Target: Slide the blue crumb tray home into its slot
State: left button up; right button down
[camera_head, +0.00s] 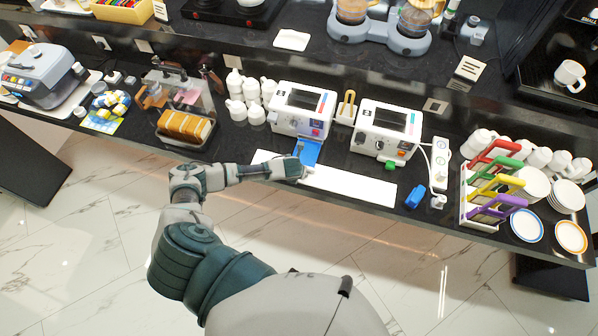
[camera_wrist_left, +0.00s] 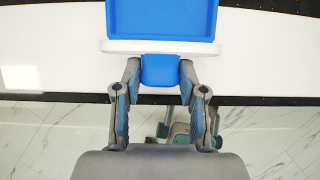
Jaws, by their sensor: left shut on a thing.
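The blue crumb tray (camera_head: 309,151) lies flat at the front of the left white toaster (camera_head: 302,110), above a white mat (camera_head: 350,185). Its far end meets or lies close to the toaster's base; I cannot tell how far it is inside the slot. My left gripper (camera_head: 299,172) is at the tray's near end. In the left wrist view, the gripper (camera_wrist_left: 160,88) is shut on the tray's blue tab, below the white front strip of the tray (camera_wrist_left: 162,20). The slot itself is hidden. My right gripper is not in view.
A second white toaster (camera_head: 387,130) with a green tab (camera_head: 390,166) stands to the right. White jugs (camera_head: 246,98) stand left. A small blue object (camera_head: 415,197) and a coloured-handle rack (camera_head: 490,185) are further right.

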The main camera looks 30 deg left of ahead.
aim_at(307, 148)
pick_arm(q)
jog(key=shift+a, duration=0.15)
jog(key=shift+a+p, duration=0.1)
jog(key=shift+p, duration=0.2)
jog(key=shift+w+a+b, duration=0.2)
jog(key=shift+w+b, duration=0.2)
jog(key=shift+w, duration=0.45)
jog(key=shift+w+a+b, duration=0.2)
jog(key=shift+w+b, duration=0.25)
jog(key=shift+w, duration=0.45)
jog(key=shift+w+a+b, duration=0.2)
jog(key=shift+w+b, duration=0.2)
jog(key=shift+w, duration=0.45)
jog(key=shift+w+a+b, duration=0.15)
jog(key=shift+w+b, duration=0.3)
jog(key=shift+w, duration=0.25)
jog(key=shift+w+a+b, duration=0.15)
jog(key=shift+w+b, duration=0.3)
jog(key=shift+w, duration=0.25)
jog(key=shift+w+a+f+b, duration=0.1)
jog(key=shift+w+a+b, duration=0.2)
jog(key=shift+w+b, duration=0.65)
jog(key=shift+w+a+b, duration=0.25)
jog(key=shift+w+b, duration=0.45)
jog(key=shift+w, duration=0.4)
jog(key=o, duration=1.3)
jog(key=shift+c, duration=0.2)
